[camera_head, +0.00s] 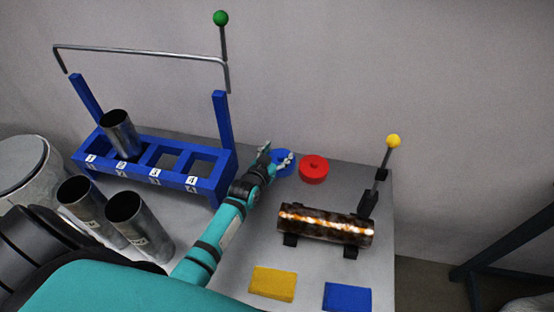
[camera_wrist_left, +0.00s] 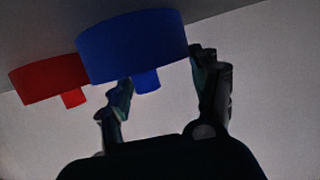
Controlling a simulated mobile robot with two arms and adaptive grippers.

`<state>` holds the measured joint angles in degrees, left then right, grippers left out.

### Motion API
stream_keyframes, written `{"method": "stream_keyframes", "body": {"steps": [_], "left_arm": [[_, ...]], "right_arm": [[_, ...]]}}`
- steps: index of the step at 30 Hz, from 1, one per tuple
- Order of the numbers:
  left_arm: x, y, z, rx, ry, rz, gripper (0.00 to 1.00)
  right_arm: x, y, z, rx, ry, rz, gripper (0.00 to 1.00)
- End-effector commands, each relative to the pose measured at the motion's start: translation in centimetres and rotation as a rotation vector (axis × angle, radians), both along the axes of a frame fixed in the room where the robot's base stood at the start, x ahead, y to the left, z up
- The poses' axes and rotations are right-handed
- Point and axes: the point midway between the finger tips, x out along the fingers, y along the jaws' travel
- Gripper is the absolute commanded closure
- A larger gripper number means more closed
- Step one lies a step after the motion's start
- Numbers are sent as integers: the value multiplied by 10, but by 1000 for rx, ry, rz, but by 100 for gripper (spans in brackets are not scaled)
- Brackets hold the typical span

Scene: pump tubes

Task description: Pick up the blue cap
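The blue cap (camera_head: 283,170) lies on the grey table near its back edge. My left gripper (camera_head: 275,157) is right at it and partly covers it in the head view. In the left wrist view the blue cap (camera_wrist_left: 135,45) is large, with a small knob (camera_wrist_left: 146,80) on it. My left gripper's two fingers (camera_wrist_left: 162,66) are spread, one on each side of the knob. A gap shows between the knob and the right finger; whether the left finger touches is unclear. My right gripper is not in view.
A red cap (camera_head: 313,169) lies close to the right of the blue cap. A blue rack (camera_head: 155,177) holding one metal tube (camera_head: 119,135) stands at left. A mottled cylinder (camera_head: 326,224) on black supports, a yellow block (camera_head: 273,283) and a blue block (camera_head: 347,297) are in front.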

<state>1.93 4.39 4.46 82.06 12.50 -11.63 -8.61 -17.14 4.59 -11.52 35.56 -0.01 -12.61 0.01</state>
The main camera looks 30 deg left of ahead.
Motion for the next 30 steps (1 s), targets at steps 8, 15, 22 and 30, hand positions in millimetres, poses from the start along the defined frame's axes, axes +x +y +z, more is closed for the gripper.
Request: {"method": "stream_keyframes", "body": {"steps": [8,15,22,30], "left_arm": [[0,0,0,0,1,0,68],[0,0,0,0,1,0,68],[0,0,15,-1,-2,0,69],[-26,-1,35,0,4,0,69]], "right_arm": [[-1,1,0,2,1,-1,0],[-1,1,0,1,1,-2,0],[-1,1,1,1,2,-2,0],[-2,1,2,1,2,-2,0]]}}
